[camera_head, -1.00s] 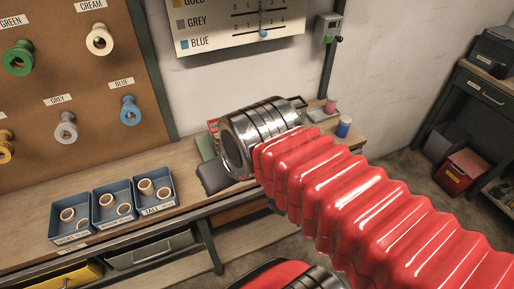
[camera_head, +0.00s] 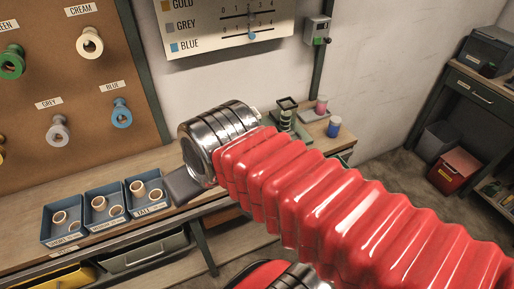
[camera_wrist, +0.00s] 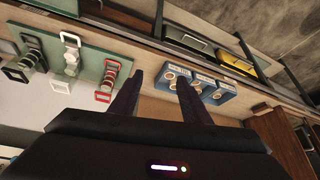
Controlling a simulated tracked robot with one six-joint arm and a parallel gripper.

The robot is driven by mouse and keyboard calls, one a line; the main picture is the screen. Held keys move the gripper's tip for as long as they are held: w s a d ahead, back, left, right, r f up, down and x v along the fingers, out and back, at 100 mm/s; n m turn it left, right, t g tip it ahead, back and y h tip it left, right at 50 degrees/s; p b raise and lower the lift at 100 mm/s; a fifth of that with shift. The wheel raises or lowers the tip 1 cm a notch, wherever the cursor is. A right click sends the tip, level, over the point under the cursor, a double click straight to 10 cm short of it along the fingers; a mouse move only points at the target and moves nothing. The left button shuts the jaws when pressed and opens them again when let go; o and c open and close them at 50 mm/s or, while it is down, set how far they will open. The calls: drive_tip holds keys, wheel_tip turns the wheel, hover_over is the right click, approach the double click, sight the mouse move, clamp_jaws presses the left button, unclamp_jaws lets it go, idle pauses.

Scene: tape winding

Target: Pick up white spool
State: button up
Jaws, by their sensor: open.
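A cream-white spool (camera_head: 89,43) hangs on the pegboard under the CREAM label at the upper left. In the wrist view, a white upright piece (camera_wrist: 72,58) stands on a green base; I cannot tell if it is a spool. My gripper is over the bench; in the head view only its dark side (camera_head: 182,186) shows, beside the blue trays. In the wrist view my gripper (camera_wrist: 158,92) has its two fingers apart with nothing between them. The blue trays (camera_wrist: 226,97) lie beyond the fingertips, and the green base is to their left.
Blue trays (camera_head: 62,236) with small cream rings line the bench front. Green, grey (camera_head: 58,133) and blue (camera_head: 121,114) spools hang on the pegboard. Pink and blue spools (camera_head: 334,127) stand at the bench's right end.

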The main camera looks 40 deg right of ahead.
drive_tip(key=shift+o, duration=0.6)
drive_tip(key=shift+f+m, duration=0.4)
drive_tip(key=shift+o, duration=0.5)
drive_tip(key=w+d+f+m+g+y, duration=0.1)
drive_tip(key=w+f+m+y, duration=0.2)
drive_tip(key=f+m, duration=0.3)
drive_tip(key=m, duration=0.2)
drive_tip(key=shift+d+m+y, duration=0.3)
drive_tip(key=shift+d+m, duration=0.05)
drive_tip(key=shift+m, duration=0.05)
drive_tip(key=w+d+f+m+t, duration=0.3)
drive_tip(key=d+m, duration=0.6)
drive_tip(key=w+d+f+m+t, duration=0.2)
drive_tip(key=d+m+t, duration=0.1)
drive_tip(key=d+m, duration=0.55)
drive_tip(key=s+d+f+m+h, duration=0.1)
drive_tip(key=d+f+m+h, duration=0.1)
drive_tip(key=d+m, duration=0.3)
drive_tip(key=s+d+f+m+t+h, duration=0.1)
drive_tip(key=s+d+f+m+h, duration=0.1)
drive_tip(key=d+m, duration=0.2)
drive_tip(key=d, duration=0.3)
drive_tip(key=shift+s+m+t+h, duration=0.3)
drive_tip(key=shift+m, duration=0.05)
drive_tip(key=shift+d, duration=0.1)
drive_tip(key=shift+x, duration=4.35)
